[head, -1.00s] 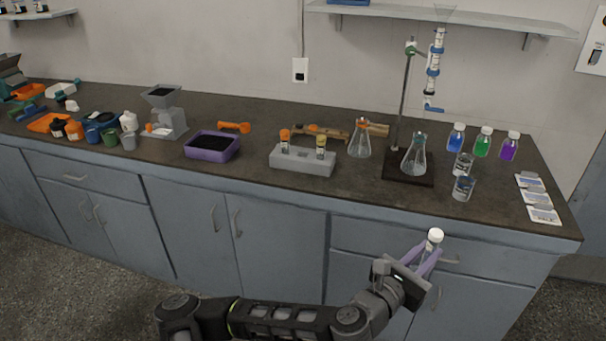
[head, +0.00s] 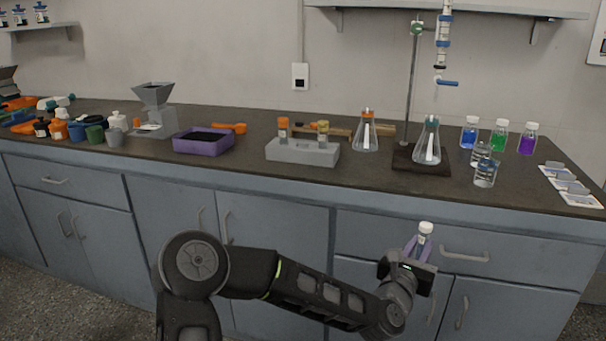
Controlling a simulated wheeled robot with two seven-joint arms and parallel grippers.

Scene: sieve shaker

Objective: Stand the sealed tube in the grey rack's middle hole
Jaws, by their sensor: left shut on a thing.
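The sealed tube (head: 425,233) is clear with a white cap and stands roughly upright in my left gripper (head: 418,246). The gripper is shut on it, in front of the counter's drawers and lower than the counter top. The grey rack (head: 303,153) stands on the counter, up and to the left of the gripper. An orange-capped tube (head: 283,130) stands at its left end and a yellow-capped tube (head: 322,133) toward its right end. Between them the rack's top is free of tubes; the middle hole itself is too small to make out. My right gripper is not in view.
A purple tray (head: 204,148) of dark material lies left of the rack. Conical flasks (head: 365,143) and a stand on a dark base (head: 421,160) are to its right. The counter top (head: 240,172) in front of the rack is clear.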

